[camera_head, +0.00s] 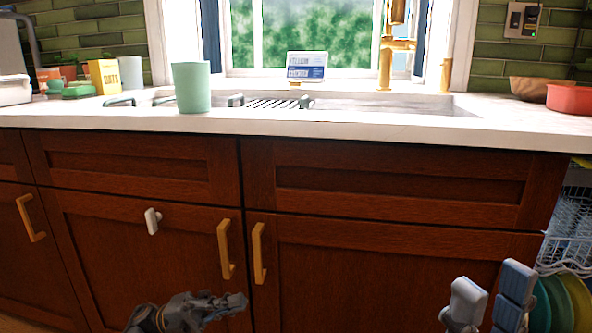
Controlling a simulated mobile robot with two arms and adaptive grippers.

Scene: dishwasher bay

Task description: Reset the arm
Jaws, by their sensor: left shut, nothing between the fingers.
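My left gripper (238,302) is low in the head view, in front of the dark wooden cabinet doors. It is dark grey, points to the right, and is shut and empty. My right gripper (492,283) is at the bottom right, in front of the right cabinet door. Its two pale grey fingers point up and stand apart with nothing visible between them. The rest of the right arm is out of the frame.
Wooden cabinets (370,255) with brass handles face me under a white counter (330,128). A green cup (191,87) stands near the counter's front edge. An open dishwasher rack (570,235) with plates (577,297) is at the right, close to the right gripper.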

